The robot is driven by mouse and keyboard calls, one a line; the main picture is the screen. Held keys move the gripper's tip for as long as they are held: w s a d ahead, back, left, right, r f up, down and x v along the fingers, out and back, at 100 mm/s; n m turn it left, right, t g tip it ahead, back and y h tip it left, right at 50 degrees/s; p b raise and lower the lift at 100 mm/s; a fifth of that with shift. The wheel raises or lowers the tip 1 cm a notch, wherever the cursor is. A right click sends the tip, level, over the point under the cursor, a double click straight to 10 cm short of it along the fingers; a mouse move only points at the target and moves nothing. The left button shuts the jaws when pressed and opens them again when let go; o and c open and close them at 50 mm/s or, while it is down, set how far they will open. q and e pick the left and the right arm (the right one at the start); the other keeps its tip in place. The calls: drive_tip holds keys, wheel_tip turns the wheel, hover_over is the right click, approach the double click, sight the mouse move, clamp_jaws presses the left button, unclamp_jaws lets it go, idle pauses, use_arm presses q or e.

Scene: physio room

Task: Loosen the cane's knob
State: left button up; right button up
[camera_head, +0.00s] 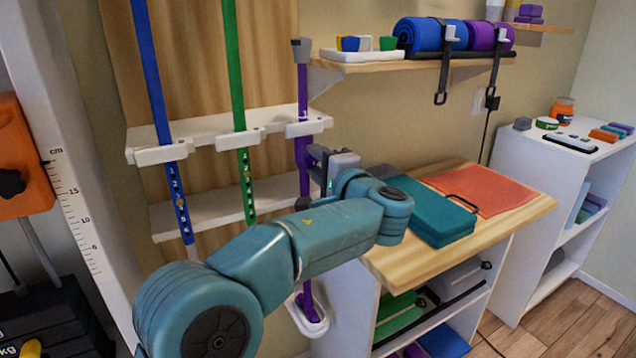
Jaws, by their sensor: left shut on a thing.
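A purple cane (303,98) stands upright in the wall rack, with a grey top end and its foot in a white holder low down. My left arm reaches across from the lower left. My left gripper (314,157) is at the cane's middle, just below the upper rack bar, and is shut on the cane's knob. The knob is mostly hidden by the fingers, so I cannot tell how tight it is. Part of the lower cane is hidden behind my arm. My right gripper is out of view.
A blue cane (148,70) and a green cane (234,70) stand left of the purple one in the rack (200,125). A wooden-topped unit (410,270) with a teal case (440,218) stands close on the right. A shelf (380,67) with rolled mats juts out above.

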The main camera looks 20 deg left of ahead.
use_arm(q)
drive_tip(key=n+b, duration=0.4)
drive_tip(key=shift+f+n, duration=0.2)
drive_tip(key=shift+n, duration=0.1)
drive_tip(key=n+b, duration=0.3)
drive_tip(key=shift+n, duration=0.3)
drive_tip(key=shift+r+n+b, duration=0.15)
drive_tip(key=shift+n+b, duration=0.55)
drive_tip(key=shift+n, duration=0.4)
drive_tip(key=shift+r+n+b, duration=0.1)
drive_tip(key=shift+n+b, duration=0.55)
drive_tip(key=shift+n, duration=0.45)
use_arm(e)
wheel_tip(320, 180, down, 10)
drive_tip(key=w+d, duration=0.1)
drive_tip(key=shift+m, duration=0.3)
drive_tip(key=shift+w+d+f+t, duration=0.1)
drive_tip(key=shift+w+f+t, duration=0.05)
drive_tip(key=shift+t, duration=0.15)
use_arm(q)
drive_tip(key=o, duration=1)
drive_tip(key=shift+o, duration=0.2)
drive_tip(key=shift+s, duration=0.1)
